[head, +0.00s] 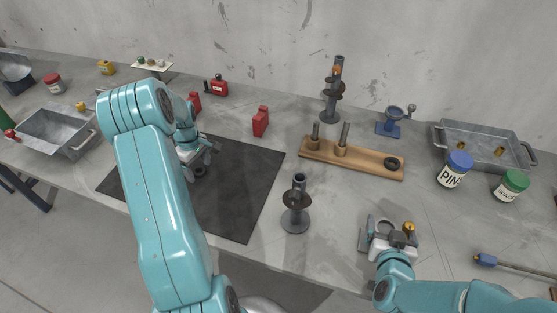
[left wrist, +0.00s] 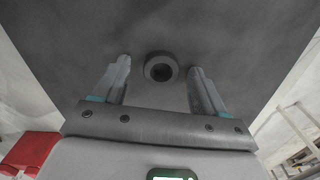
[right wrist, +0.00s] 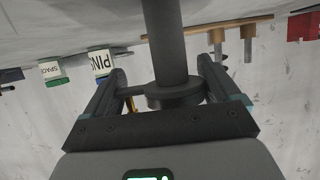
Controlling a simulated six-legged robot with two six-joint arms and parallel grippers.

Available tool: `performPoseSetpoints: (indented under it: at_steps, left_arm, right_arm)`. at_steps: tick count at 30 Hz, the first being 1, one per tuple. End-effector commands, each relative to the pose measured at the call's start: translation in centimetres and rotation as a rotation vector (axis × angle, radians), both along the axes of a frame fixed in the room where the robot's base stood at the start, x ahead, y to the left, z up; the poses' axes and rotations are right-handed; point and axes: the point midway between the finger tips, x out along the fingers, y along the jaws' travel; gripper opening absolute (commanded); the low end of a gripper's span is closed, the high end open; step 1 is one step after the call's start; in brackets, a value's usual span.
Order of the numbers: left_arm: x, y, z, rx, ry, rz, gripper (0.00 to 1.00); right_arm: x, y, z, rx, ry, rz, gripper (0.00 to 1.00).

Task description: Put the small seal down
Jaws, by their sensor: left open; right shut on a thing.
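The small seal, a dark ring (left wrist: 160,68), lies on the black mat (head: 235,205). It also shows beneath my left gripper in the head view (head: 200,171). My left gripper (head: 208,152) is open above it. In the left wrist view the seal sits between the spread fingertips, with a gap on both sides. My right gripper (head: 392,232) is at the front right of the bench, shut on a dark post with a round collar (right wrist: 174,94). I cannot tell from the head view how that post stands.
A dark auger stand (head: 296,210) rises between my arms, with another (head: 333,95) at the back. A wooden board (head: 350,158) carries pegs and a larger dark ring. Red blocks (head: 261,121), labelled jars (head: 455,169) and metal trays (head: 485,145) stand around. Much of the mat is clear.

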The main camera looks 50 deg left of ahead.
Motion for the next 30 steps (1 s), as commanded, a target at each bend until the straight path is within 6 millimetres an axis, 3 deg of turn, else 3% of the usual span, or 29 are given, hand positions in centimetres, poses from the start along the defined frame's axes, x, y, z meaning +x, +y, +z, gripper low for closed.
performPoseSetpoints:
  at_steps: [6,11,12,14,22,30]
  left_arm:
    - [0.0,0.0,-0.1,0.001,-0.001,0.000,0.71]
    - [0.0,0.0,0.0,0.001,0.000,0.000,0.19]
    - [0.0,0.0,0.0,0.001,0.000,0.000,0.12]
    - [0.0,0.0,0.0,0.001,-0.001,0.000,0.07]
    - [0.0,0.1,0.7,0.002,0.000,0.000,0.07]
    - [0.1,0.1,6.3,0.005,-0.002,0.000,0.07]
  right_arm:
    - [0.1,0.0,0.1,0.001,-0.003,-0.001,0.32]
    - [0.1,0.0,0.1,0.002,-0.003,-0.001,0.32]
    - [0.1,0.0,0.1,0.002,-0.003,-0.001,0.32]
    - [0.1,0.0,0.1,0.002,-0.003,-0.001,0.32]
    - [0.1,0.0,0.2,0.002,-0.003,-0.001,0.32]
    - [0.1,0.0,0.1,0.002,-0.003,-0.001,0.32]
